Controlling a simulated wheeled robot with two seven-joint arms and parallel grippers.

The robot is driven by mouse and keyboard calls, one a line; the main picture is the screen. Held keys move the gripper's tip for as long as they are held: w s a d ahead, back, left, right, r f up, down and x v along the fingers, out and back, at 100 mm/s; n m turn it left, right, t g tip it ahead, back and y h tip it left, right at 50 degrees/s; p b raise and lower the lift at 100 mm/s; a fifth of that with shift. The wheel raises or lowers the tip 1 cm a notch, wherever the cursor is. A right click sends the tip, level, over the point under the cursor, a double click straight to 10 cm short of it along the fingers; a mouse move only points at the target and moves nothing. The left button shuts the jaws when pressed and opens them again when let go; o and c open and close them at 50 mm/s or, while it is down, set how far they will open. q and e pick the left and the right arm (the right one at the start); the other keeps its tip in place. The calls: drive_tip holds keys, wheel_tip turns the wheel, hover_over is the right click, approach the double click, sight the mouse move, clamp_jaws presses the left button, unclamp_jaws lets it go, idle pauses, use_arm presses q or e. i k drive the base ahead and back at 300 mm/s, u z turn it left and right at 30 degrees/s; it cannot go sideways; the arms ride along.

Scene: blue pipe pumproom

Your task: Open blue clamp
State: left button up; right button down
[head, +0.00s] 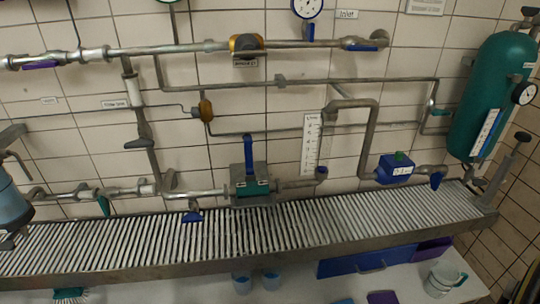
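A blue upright lever (248,155) rises from a grey bracket around a teal block (252,187) on the lower pipe, at the middle of the head view; this looks like the blue clamp, though no label shows it. The lever points straight up. Other blue parts are a small handle (192,216) under the lower pipe, a flat handle (365,48) at the upper right, and a blue box (394,172) with a white label at the right. Neither of my grippers shows in the head view.
A slatted metal shelf (330,217) runs below the pipes. A large green tank (492,95) stands at the right. A thin grey pipe (300,80) crosses the tiled wall. Cups (242,283) and a jug (443,280) sit on the white surface below, near blue drawers (365,262).

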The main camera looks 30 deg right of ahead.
sight(248, 137)
drive_tip(key=z, duration=0.5)
drive_tip(key=k, duration=1.1)
drive_tip(key=u, duration=0.3)
drive_tip(key=i, duration=0.7)
drive_tip(key=u, duration=0.45)
drive_tip(key=i, duration=1.05)
drive_tip(key=z, duration=0.55)
